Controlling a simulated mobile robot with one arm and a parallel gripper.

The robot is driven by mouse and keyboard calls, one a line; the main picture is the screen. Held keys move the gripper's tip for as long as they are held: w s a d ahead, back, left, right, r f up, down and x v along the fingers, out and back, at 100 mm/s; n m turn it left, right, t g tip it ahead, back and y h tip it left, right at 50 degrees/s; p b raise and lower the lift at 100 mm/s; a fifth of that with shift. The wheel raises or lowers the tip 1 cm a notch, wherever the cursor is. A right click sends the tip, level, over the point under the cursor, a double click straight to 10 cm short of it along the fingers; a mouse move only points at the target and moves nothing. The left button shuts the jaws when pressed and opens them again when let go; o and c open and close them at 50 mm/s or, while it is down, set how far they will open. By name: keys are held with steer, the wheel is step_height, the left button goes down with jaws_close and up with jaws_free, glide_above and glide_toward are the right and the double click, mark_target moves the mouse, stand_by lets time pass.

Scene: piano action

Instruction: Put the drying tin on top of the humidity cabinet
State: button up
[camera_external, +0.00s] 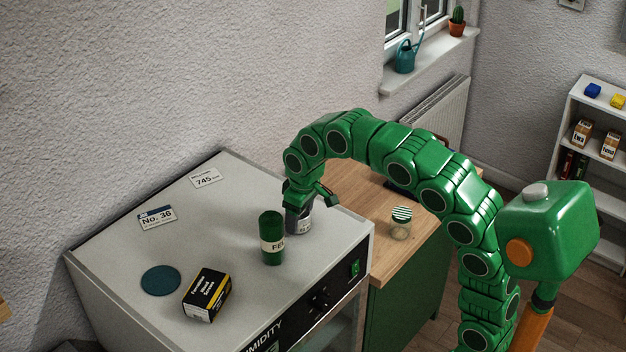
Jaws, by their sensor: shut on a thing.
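My gripper (308,192) is shut on a small grey tin (299,219) with a pale label, which appears to be the drying tin. The gripper points down and hides the tin's upper part. The tin looks upright, at the back right part of the humidity cabinet (235,208)'s pale top. I cannot tell whether its base touches the surface. The cabinet has a black front panel with its name, knobs and a green switch.
A green labelled cylinder (272,238) stands close in front-left of the tin. A striped-lid jar (401,222) stands on the wooden counter (352,200).

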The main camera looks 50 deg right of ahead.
mark_target(304, 214)
steer(key=o, duration=1.1)
steer(key=shift+f, duration=0.15)
step_height(304, 214, up, 12)
steer(key=s, duration=0.1)
steer(key=shift+s, duration=0.25)
steer(key=shift+o, duration=0.2)
steer(key=shift+d, duration=0.1)
